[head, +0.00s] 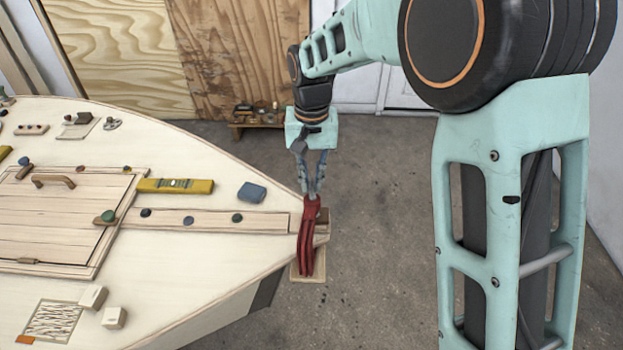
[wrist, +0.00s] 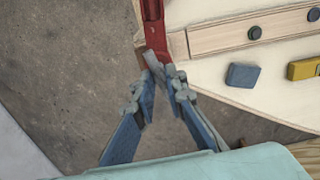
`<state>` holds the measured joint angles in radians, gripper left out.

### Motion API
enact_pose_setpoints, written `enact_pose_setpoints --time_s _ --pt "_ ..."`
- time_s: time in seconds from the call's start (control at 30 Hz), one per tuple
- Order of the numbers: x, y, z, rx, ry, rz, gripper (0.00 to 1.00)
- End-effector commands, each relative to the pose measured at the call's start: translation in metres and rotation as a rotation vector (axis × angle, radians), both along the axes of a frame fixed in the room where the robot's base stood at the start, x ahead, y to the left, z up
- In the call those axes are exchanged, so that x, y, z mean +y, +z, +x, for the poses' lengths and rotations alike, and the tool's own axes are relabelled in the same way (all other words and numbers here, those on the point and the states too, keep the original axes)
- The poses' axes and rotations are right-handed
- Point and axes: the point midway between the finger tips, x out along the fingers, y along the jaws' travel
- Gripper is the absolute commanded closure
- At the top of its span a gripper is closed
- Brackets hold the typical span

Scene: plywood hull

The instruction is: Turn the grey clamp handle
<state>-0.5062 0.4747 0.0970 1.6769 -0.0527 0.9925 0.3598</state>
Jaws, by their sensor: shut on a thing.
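A red clamp (head: 306,238) sits at the pointed end of the pale plywood hull (head: 240,262). It also shows at the top of the wrist view (wrist: 154,28). Its grey handle (wrist: 153,64) sticks out from the red body as a short, slanted bar. My gripper (head: 312,188) comes down from above, with its fingertips at the top of the clamp. In the wrist view its blue-grey fingers (wrist: 164,88) converge on the grey handle and are shut on it. The fingertips partly hide the handle, and in the head view I cannot make it out clearly.
A blue block (head: 251,192) and a yellow level (head: 175,186) lie on the hull left of the clamp. A wooden strip with dark knobs (head: 210,221) runs toward the clamp. A low wooden bench (head: 250,119) stands behind. The floor right of the hull is clear.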

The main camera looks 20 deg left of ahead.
Motion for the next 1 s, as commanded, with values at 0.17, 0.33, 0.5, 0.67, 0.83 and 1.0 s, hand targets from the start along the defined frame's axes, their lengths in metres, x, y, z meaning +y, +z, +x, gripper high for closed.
enact_pose_setpoints --time_s 0.17,0.33,0.5,0.67,0.83,1.0 --pt "0.0007 0.0011 0.0002 -0.002 -0.032 0.001 1.00" --pt "0.0006 0.0011 0.0003 -0.002 -0.045 0.001 1.00" --pt "0.0005 0.0011 0.0003 -0.002 -0.050 0.001 1.00" --pt "0.0004 0.0011 0.0003 -0.002 -0.051 0.001 1.00" --pt "0.0003 0.0011 0.0004 -0.002 -0.051 0.001 1.00" --pt "0.0003 0.0010 0.0004 -0.002 -0.051 0.001 0.85"
